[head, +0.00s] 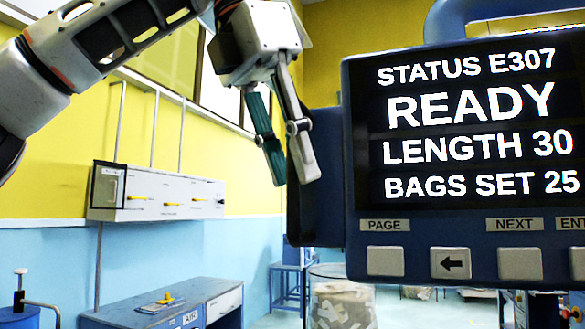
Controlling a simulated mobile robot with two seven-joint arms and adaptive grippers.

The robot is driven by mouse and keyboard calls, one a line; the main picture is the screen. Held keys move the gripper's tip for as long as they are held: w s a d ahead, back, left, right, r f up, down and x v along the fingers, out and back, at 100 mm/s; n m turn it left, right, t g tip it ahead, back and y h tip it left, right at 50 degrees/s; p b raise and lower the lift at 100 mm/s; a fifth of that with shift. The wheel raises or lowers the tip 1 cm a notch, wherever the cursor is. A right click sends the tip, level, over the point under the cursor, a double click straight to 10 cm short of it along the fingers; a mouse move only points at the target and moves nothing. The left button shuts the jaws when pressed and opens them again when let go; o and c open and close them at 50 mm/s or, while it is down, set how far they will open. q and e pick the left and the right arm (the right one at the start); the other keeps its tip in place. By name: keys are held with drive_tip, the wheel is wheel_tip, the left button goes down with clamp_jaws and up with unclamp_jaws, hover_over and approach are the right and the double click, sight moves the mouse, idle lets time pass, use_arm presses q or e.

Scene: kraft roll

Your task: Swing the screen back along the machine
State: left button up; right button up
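The machine's screen (470,120) fills the right side of the head view, facing me, in a dark blue housing. It reads STATUS E307, READY, LENGTH 30, BAGS SET 25. White keys sit under it, labelled PAGE and NEXT among others. My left gripper (292,172) points down at the left edge of the housing, and one finger overlaps that edge in the picture. I cannot tell whether it touches. Its fingers are apart with nothing seen between them. My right gripper is out of view.
A grey wall cabinet (157,193) with yellow handles hangs at the left. A blue bench (170,303) stands below it. A clear bin (341,300) with crumpled brown paper stands below the screen. A thick blue tube (480,15) runs above the screen. Floor shows between bench and bin.

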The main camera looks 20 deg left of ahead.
use_arm(q)
drive_tip(key=shift+w+d+f, duration=0.15)
drive_tip(key=shift+w+f, duration=0.05)
drive_tip(key=shift+f, duration=0.35)
clamp_jaws()
